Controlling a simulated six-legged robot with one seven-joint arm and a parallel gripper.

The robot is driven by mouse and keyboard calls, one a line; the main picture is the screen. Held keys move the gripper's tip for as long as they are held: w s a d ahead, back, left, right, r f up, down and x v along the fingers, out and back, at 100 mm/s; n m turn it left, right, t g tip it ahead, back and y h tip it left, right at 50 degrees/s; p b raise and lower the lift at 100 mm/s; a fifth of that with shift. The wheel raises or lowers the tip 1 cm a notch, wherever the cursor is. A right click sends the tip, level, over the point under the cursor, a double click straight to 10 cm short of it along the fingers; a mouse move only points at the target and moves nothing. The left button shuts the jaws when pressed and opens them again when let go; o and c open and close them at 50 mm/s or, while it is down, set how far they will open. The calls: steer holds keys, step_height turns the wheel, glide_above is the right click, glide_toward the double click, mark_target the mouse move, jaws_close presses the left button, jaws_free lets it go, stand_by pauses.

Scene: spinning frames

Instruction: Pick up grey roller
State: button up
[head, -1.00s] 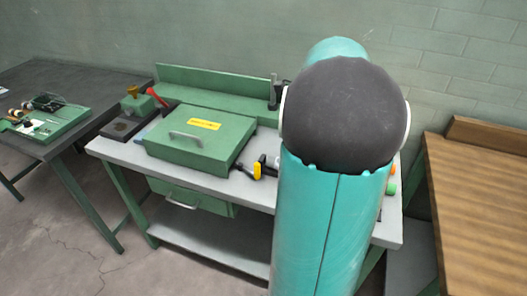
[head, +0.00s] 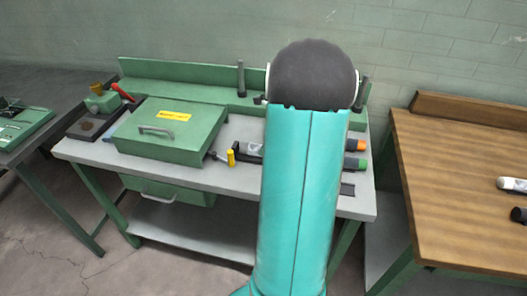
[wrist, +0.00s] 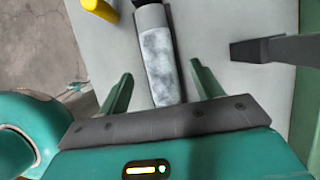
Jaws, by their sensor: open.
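A mottled light-grey roller (wrist: 158,58) with a black end lies on the grey workbench top, seen in the wrist view. In the head view a grey piece with a black end, likely the same roller (head: 254,149), shows just left of my arm, which hides part of it. My gripper (wrist: 161,69) is open, with one green finger on each side of the roller in the picture. I cannot tell whether the fingers touch it or how high they are above the bench. In the head view my arm hides the gripper.
A yellow-handled tool (head: 231,156) lies left of the roller. A green box (head: 172,133) stands on the workbench (head: 230,180). Cylinders with an orange end (head: 355,145) and a green end (head: 355,163) lie to the right. A wooden table (head: 460,170) stands further right.

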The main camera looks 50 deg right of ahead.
steer(key=x, duration=0.3)
steer(key=shift+f, duration=0.15)
steer(key=c, duration=1.2)
steer(key=shift+o, duration=0.2)
